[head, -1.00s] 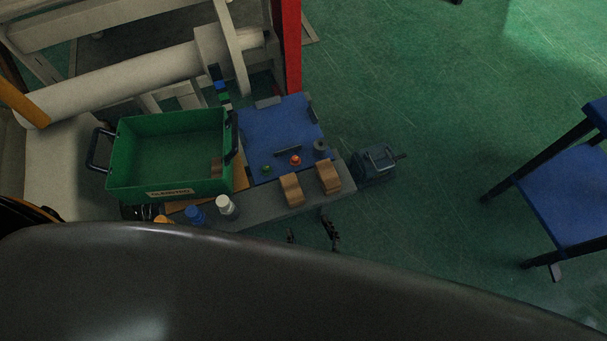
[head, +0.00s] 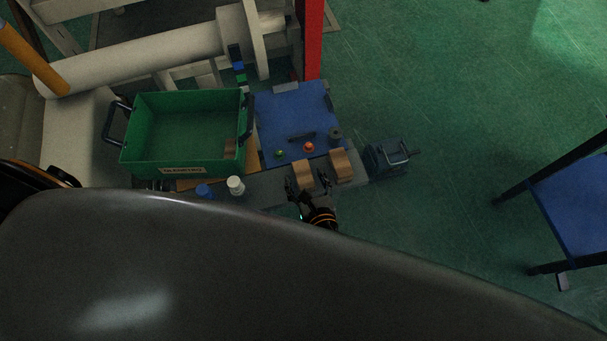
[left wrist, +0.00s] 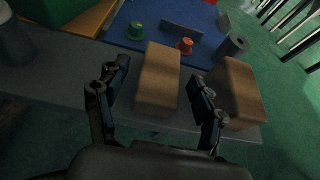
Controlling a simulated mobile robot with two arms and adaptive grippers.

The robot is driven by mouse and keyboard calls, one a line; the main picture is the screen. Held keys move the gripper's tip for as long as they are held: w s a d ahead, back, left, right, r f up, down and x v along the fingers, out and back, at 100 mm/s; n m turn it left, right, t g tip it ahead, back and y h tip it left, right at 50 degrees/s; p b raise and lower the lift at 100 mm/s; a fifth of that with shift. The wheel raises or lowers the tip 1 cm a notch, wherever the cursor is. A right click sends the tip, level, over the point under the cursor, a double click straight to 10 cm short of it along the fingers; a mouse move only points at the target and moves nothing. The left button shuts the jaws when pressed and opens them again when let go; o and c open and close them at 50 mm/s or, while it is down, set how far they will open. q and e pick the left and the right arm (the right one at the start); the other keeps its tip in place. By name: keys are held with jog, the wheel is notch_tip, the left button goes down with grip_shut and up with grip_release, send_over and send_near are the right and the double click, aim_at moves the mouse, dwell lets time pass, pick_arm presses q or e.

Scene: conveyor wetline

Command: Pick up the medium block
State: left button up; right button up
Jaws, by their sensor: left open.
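Two light-brown wooden blocks stand side by side on the grey bench: a left block (head: 303,172) and a right block (head: 341,164). Which one is the medium block I cannot tell for sure. My left gripper (head: 308,184) is open at the near side of the left block. In the left wrist view the left block (left wrist: 157,80) lies between the open fingers of my left gripper (left wrist: 160,84), with gaps visible. The right block (left wrist: 238,92) is just outside the right-hand finger, close to it. My right gripper is not in view.
A green crate (head: 133,157) with a brown piece inside stands left. A blue board (head: 290,108) behind the blocks carries a green knob (head: 280,153), an orange-red knob (head: 309,147) and a grey cylinder (head: 335,133). A vise (head: 384,157) is at the right. White (head: 235,186) and blue (head: 203,191) bottles stand left.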

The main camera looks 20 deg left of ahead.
pick_arm(q)
jog(key=shift+w+a+f, duration=0.2)
jog(key=shift+w+a, duration=0.05)
jog(key=shift+w, duration=0.1)
jog(key=c, duration=1.3)
jog(key=shift+o, duration=0.2)
